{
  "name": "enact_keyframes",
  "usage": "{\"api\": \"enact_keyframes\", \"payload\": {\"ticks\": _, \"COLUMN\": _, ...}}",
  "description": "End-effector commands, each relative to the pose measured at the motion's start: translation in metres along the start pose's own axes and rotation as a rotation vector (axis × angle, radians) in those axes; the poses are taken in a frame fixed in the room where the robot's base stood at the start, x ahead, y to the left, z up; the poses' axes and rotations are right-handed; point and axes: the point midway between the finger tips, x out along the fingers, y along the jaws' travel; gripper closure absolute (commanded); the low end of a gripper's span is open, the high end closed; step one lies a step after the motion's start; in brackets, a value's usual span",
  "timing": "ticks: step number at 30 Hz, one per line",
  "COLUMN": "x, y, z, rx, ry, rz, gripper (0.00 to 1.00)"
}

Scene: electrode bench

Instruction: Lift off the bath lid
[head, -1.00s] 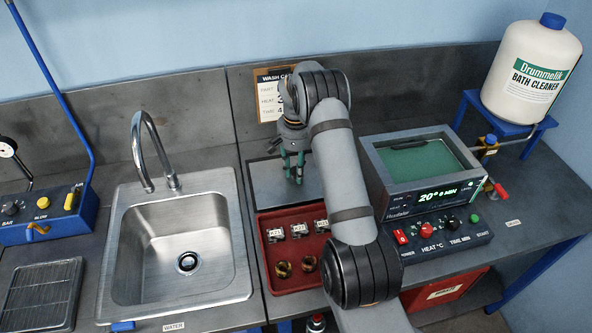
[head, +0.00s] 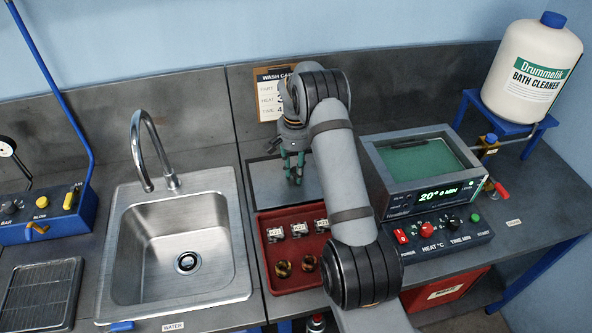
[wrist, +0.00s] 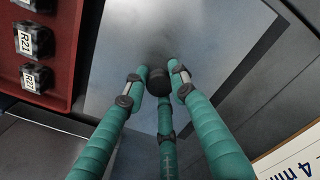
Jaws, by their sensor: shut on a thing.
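The bath lid, a flat grey plate (head: 265,180), lies level over the bench behind the red tray and left of the bath. The wrist view shows its bright metal face (wrist: 120,60) and black knob (wrist: 158,80). My gripper (head: 294,172), with three teal fingers, is shut on the knob, as the wrist view also shows (wrist: 156,88). I cannot tell whether the lid touches the bench. The bath (head: 380,165) is uncovered, with green liquid inside its grey rim. My arm hides part of the lid's right side.
The red tray (head: 264,270) holds several labelled parts and two brass rings. A sink (head: 120,262) is to the left. A control panel (head: 447,238) fronts the bath. A cleaner jug (head: 522,95) stands back right, and a wash card (head: 268,101) is behind the lid.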

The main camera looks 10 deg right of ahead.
Motion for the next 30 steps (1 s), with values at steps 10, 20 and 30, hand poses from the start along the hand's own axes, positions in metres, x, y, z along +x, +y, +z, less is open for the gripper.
{"api": "enact_keyframes", "payload": {"ticks": 10, "x": 0.0041, "y": -0.0002, "z": -0.0005, "rx": 0.0, "ry": 0.002, "rz": -0.001, "gripper": 1.0}}
{"api": "enact_keyframes", "payload": {"ticks": 20, "x": 0.0079, "y": -0.0002, "z": -0.0005, "rx": 0.0, "ry": 0.002, "rz": -0.001, "gripper": 1.0}}
{"api": "enact_keyframes", "payload": {"ticks": 30, "x": 0.0086, "y": -0.0001, "z": -0.0003, "rx": 0.0, "ry": 0.001, "rz": 0.0, "gripper": 0.61}}
